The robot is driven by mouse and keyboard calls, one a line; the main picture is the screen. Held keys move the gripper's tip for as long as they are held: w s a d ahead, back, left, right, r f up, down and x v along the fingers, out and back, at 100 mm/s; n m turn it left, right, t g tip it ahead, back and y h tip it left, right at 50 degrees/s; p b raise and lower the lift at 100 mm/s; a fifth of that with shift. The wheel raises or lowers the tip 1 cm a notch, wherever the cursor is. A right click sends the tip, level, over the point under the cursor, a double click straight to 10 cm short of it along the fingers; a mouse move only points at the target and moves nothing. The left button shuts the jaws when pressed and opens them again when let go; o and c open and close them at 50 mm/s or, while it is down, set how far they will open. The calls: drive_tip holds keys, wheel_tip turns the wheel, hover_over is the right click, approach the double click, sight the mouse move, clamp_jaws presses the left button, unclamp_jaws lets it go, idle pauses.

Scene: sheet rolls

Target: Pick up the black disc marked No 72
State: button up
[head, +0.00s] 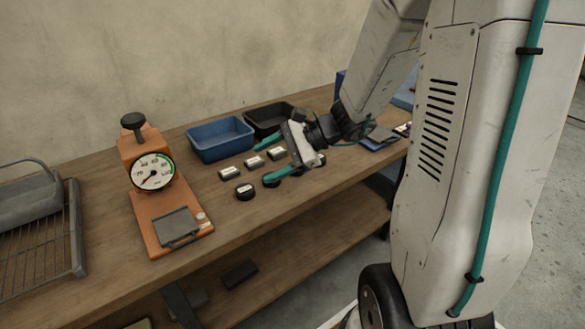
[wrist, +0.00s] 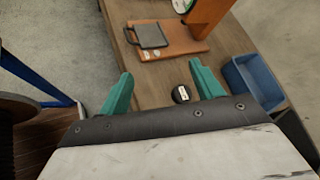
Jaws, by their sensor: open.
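A round black disc (head: 244,192) with a pale label lies on the bench in the head view. The number on it is too small to read. A black disc with a pale label also shows in the wrist view (wrist: 181,95), between the fingers and nearer the right one. Another dark round piece (head: 271,182) is partly hidden by a finger in the head view.
Several dark blocks with pale labels (head: 254,162) lie near a blue bin (head: 221,140) and a black bin (head: 267,118). An orange dial scale (head: 153,170) stands to the left, and a wire rack (head: 45,245) farther left. Bare bench (head: 100,190) lies between them.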

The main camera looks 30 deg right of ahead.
drive_tip(key=w+d+f+m+t+h, duration=0.1)
drive_tip(key=d+f+m+t+h, duration=0.1)
drive_tip(key=d+f+m, duration=0.3)
drive_tip(key=w+d+f+m+t+h, duration=0.2)
drive_tip(key=d+f+m, duration=0.2)
drive_tip(key=d, duration=0.4)
drive_tip(key=w+d+f+m+t+h, duration=0.2)
drive_tip(key=d+f+m+t, duration=0.1)
drive_tip(key=d+f+m, duration=0.2)
drive_tip(key=shift+w+d+f+m, duration=0.25)
drive_tip(key=shift+d+f, duration=0.25)
drive_tip(key=shift+d, duration=0.3)
drive_tip(key=shift+w+f+m+h, duration=0.35)
drive_tip(key=shift+w+f+h, duration=0.15)
drive_tip(key=shift+w+f, duration=0.3)
drive_tip(key=x, duration=0.5)
drive_tip(key=shift+w+a, duration=0.2)
drive_tip(key=shift+w, duration=0.15)
drive_tip(key=c, duration=0.8)
